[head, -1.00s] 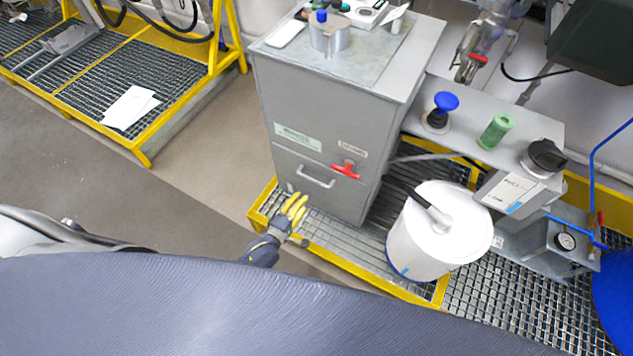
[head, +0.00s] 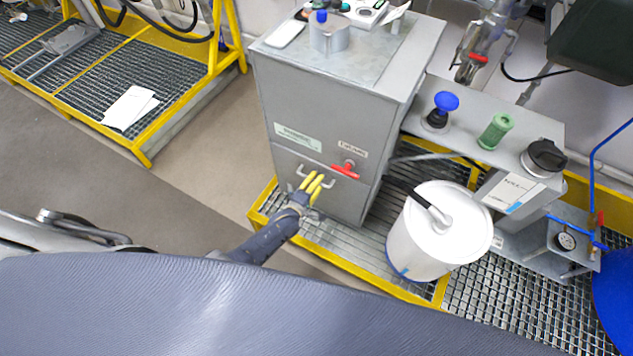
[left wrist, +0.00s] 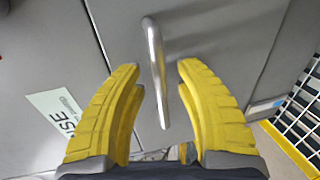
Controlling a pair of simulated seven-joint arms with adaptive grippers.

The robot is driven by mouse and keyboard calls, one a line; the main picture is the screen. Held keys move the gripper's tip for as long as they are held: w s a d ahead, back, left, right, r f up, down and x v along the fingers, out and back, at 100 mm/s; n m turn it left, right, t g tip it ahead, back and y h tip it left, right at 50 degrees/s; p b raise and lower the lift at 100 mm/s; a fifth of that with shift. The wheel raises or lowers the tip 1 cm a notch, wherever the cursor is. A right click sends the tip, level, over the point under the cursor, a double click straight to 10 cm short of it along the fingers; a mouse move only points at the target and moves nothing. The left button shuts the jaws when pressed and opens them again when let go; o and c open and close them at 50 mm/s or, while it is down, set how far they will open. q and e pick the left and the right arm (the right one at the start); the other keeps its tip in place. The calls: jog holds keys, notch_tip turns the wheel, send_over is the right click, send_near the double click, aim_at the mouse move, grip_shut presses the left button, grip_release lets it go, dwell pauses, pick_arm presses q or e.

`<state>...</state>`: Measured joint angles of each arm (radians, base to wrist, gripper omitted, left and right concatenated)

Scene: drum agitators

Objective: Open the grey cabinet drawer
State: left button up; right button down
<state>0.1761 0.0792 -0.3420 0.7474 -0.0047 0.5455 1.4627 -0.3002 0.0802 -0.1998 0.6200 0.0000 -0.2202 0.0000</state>
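The grey cabinet (head: 330,110) stands in the middle of the head view. Its drawer (head: 345,200) is the lower front panel and looks closed. A metal bar handle (head: 302,170) is on the drawer front, partly hidden by my gripper in the head view. My left gripper (head: 313,182) has yellow fingers and is at the handle. In the left wrist view the handle (left wrist: 155,62) runs between the tips of the open fingers (left wrist: 160,85), with gaps on both sides. A red T-handle latch (head: 345,170) is at the drawer's top edge. My right gripper does not show.
A white drum (head: 440,235) stands on the yellow-edged grating right of the cabinet. A blue-knobbed post (head: 444,103) and a green cylinder (head: 495,131) are on a grey bench behind it. The floor (head: 190,180) left of the cabinet is clear.

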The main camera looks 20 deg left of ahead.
pick_arm(q)
jog(key=shift+w, duration=0.1)
dwell(0.3)
grip_shut()
dwell(0.4)
